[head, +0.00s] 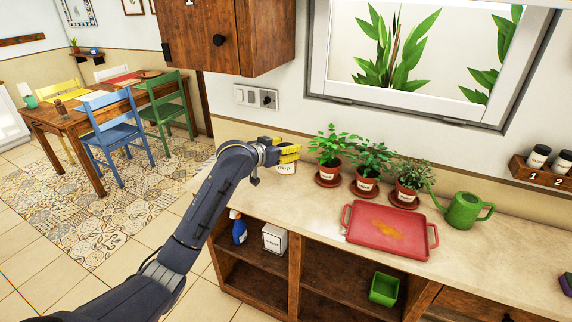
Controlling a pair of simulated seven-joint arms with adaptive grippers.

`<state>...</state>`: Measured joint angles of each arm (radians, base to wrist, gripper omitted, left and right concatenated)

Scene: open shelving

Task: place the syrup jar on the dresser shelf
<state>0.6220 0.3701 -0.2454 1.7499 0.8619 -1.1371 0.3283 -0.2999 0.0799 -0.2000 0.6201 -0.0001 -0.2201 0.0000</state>
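A white jar (286,168) with a partly hidden dark label stands at the left end of the pale dresser top (325,205), near the wall. The visible letters look like the end of "syrup". My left gripper (289,154), with yellow fingers, is right at the jar's top and covers its upper part. Whether the fingers grip the jar or only hover at it cannot be told. Below the top are open wooden shelf compartments (340,268). My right gripper is not in view.
Three potted plants (328,160) on saucers, a red tray (385,230) with an orange-brown stain and a green watering can (465,210) stand on the top. A blue spray bottle (238,230) and white box (274,238) occupy the left compartment; a green container (384,288) sits in the middle one.

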